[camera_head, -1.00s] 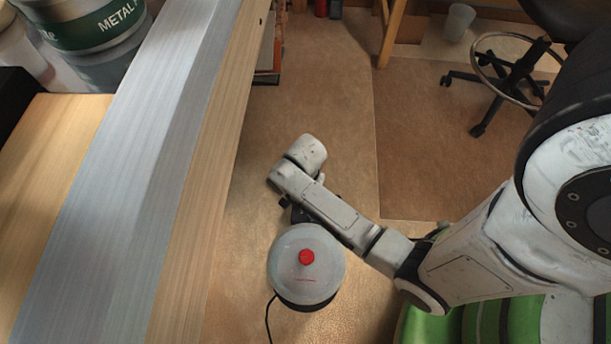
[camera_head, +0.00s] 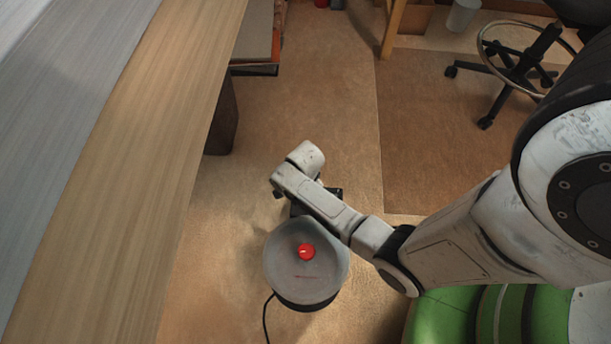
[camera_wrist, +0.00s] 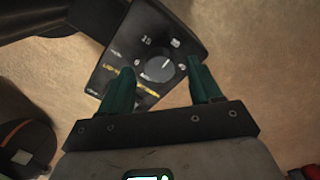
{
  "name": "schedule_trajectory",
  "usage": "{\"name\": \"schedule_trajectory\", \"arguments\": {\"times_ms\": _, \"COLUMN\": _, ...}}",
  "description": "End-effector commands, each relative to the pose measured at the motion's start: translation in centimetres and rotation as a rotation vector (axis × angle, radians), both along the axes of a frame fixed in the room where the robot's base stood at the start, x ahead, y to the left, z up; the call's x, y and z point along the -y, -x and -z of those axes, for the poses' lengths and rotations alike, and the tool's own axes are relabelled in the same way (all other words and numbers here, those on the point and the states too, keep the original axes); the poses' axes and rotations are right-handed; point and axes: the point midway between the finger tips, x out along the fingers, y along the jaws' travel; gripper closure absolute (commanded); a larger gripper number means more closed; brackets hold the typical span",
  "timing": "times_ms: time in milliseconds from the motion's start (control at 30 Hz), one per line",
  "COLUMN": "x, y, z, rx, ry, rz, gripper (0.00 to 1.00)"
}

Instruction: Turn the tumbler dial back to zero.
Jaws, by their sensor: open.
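The tumbler (camera_head: 306,265) is a round pale bowl with a red centre knob (camera_head: 306,251) and a dark base, below my arm in the head view. Its black control panel fills the upper middle of the wrist view, with white markings and a yellow stripe (camera_wrist: 150,91). The round dial (camera_wrist: 159,67) on it is dark grey with a light mark; I cannot read its setting for sure. My gripper (camera_wrist: 160,66) is open, its two green fingers on either side of the dial in the picture. Contact cannot be told. In the head view my arm hides the fingers and most of the panel.
A wooden bench (camera_head: 150,130) with a grey top runs along the left. A wheeled chair (camera_head: 525,60) stands at the upper right, and a pale bin (camera_head: 463,15) near the top. A dark cord (camera_head: 266,320) leaves the tumbler.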

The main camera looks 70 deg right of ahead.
Motion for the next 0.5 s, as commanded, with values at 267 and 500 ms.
{"name": "schedule_trajectory", "arguments": {"times_ms": 267, "x": 0.01, "y": -0.03, "z": 1.03, "rx": 0.001, "ry": 0.0, "rz": 0.0, "gripper": 0.36}}
{"name": "schedule_trajectory", "arguments": {"times_ms": 500, "x": 0.0, "y": -0.01, "z": 1.0, "rx": 0.0, "ry": 0.0, "rz": -0.001, "gripper": 0.43}}
